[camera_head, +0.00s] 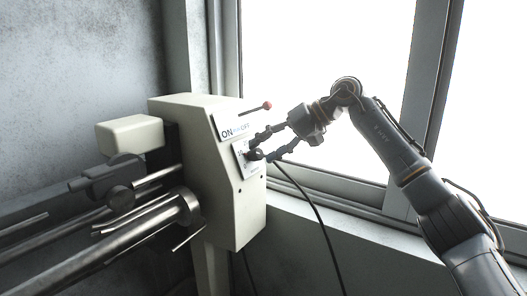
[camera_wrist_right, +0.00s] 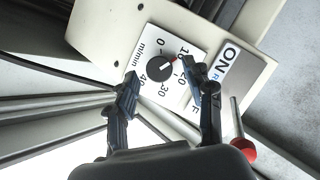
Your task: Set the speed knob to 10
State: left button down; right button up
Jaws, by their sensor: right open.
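The speed knob (camera_wrist_right: 159,72) is a round black dial on a white plate (camera_wrist_right: 150,50) with printed numbers from 0 to 40 and "m/min". A red mark on the knob's rim points to the upper right, towards the 10 label. In the head view the knob (camera_head: 254,154) shows dark and small on the cream machine's slanted face. My right gripper (camera_head: 264,148) is open, its fingers reaching to the dial; in the wrist view its fingertips (camera_wrist_right: 160,84) stand on either side of the knob, with gaps visible. My left gripper is not in view.
An ON/OFF plate (camera_head: 235,129) and a red-tipped lever (camera_head: 267,105) sit just above the dial; the red ball (camera_wrist_right: 244,148) is close to my right finger. Metal rods (camera_head: 150,215) lie left of the cream machine housing (camera_head: 190,112). A window is behind.

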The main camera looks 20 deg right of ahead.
jog(key=v, duration=1)
jog(key=shift+s+d+r, duration=0.15)
jog(key=shift+d, duration=0.15)
